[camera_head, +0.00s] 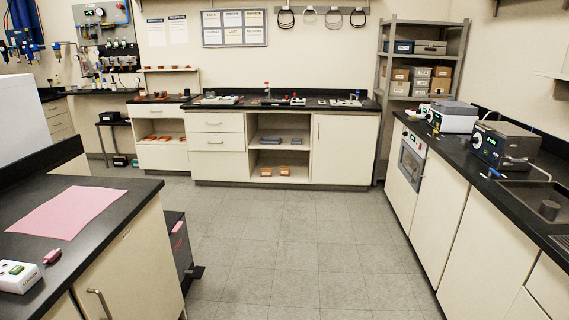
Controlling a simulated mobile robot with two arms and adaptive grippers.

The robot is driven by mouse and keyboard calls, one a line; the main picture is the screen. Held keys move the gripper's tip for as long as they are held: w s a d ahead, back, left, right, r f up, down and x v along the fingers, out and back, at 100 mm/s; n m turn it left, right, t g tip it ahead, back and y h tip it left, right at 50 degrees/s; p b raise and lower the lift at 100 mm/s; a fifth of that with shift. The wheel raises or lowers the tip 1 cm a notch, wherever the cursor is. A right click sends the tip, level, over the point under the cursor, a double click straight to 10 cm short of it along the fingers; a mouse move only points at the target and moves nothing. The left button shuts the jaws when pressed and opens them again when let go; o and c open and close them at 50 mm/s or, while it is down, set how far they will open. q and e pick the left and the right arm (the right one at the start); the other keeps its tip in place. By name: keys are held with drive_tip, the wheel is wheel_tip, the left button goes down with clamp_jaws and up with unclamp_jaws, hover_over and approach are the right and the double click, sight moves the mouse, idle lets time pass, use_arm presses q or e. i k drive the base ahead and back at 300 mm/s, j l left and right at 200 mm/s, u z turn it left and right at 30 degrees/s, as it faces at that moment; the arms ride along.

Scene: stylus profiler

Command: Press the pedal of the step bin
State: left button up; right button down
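A dark grey floor-standing box (174,240), which looks like the step bin, stands against the end of the left bench, partly hidden by the bench cabinet. Reddish patches show on its upper side. A small black pedal-like piece (196,273) sticks out low at its right side, just above the floor. I cannot tell whether it is pressed. Neither of my grippers is in view.
The grey tiled floor (290,245) is clear between the benches. The left bench (120,205) carries a pink mat (66,212) and a white device (18,276). A right counter (480,190) holds instruments. Cabinets (345,150) and a shelf rack (415,75) stand at the back.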

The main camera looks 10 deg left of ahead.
sight(197, 273)
drive_tip(key=i+l+u, duration=0.1)
drive_tip(key=i, duration=0.45)
drive_tip(key=i+l+u, duration=0.15)
drive_tip(key=i, duration=0.4)
drive_tip(key=i+l+u, duration=0.1)
drive_tip(key=i, duration=0.45)
drive_tip(key=i+u, duration=0.4)
drive_tip(key=i+l+u, duration=0.15)
drive_tip(key=u, duration=0.25)
drive_tip(key=i+l+u, duration=0.2)
drive_tip(key=u, duration=0.2)
drive_tip(key=i+l+u, duration=0.3)
drive_tip(key=u, duration=0.15)
drive_tip(key=i+l+u, duration=0.15)
drive_tip(key=l+u, duration=0.25)
